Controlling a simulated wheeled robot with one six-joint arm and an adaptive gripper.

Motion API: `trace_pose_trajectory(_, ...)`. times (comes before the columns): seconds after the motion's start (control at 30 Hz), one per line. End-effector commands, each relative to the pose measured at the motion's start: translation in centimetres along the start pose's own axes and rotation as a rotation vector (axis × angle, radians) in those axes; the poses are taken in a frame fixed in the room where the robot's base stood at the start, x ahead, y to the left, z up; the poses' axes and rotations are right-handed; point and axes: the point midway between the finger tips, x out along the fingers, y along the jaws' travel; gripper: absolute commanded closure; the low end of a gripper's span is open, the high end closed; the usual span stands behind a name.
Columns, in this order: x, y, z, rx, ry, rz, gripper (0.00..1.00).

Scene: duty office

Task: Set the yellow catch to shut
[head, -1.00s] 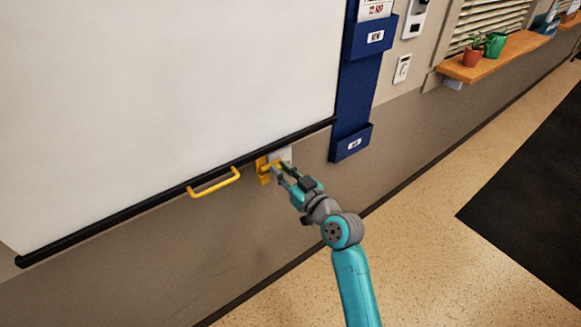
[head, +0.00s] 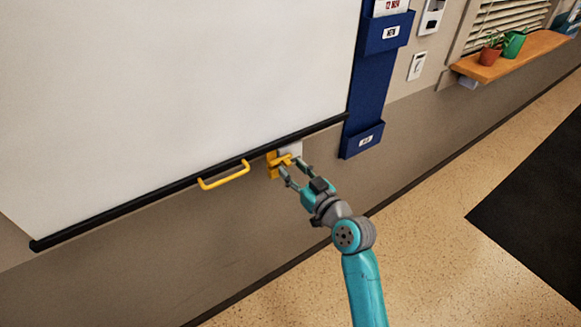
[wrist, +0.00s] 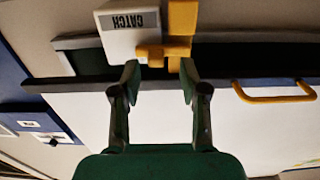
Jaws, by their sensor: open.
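The yellow catch (head: 273,166) sits at the lower edge of the white screen, beside a pale plate (head: 291,148). In the wrist view the yellow catch (wrist: 182,22) is an upright bar with a short arm reaching across to the white plate (wrist: 128,45), whose CATCH label appears upside down. My gripper (head: 291,165) is open at the catch. In the wrist view its fingers (wrist: 159,80) stand apart, with the catch's short arm just beyond the gap between their tips. I cannot tell whether either finger touches it. Nothing is held.
A yellow handle (head: 224,175) hangs from the screen's black bottom bar (head: 130,208), left of the catch. A blue wall rack (head: 365,100) stands to the right. A wooden shelf (head: 515,56) with pots is farther right. The floor below is clear apart from a dark mat (head: 535,215).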

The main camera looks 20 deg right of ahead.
Motion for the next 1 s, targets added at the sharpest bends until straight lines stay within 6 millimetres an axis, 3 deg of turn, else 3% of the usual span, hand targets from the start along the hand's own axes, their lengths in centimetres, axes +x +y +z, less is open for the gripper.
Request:
trace_pose_trajectory(0.3,-6.3,0.0,0.1,0.002,-0.001,0.001,0.56)
trace_pose_trajectory(0.5,-9.1,-0.1,0.1,0.001,-0.001,0.0,0.56)
trace_pose_trajectory(0.7,-10.3,-0.1,0.0,0.001,0.0,-0.001,0.56)
trace_pose_trajectory(1.0,-10.4,-0.1,0.0,0.001,0.001,-0.002,0.56)
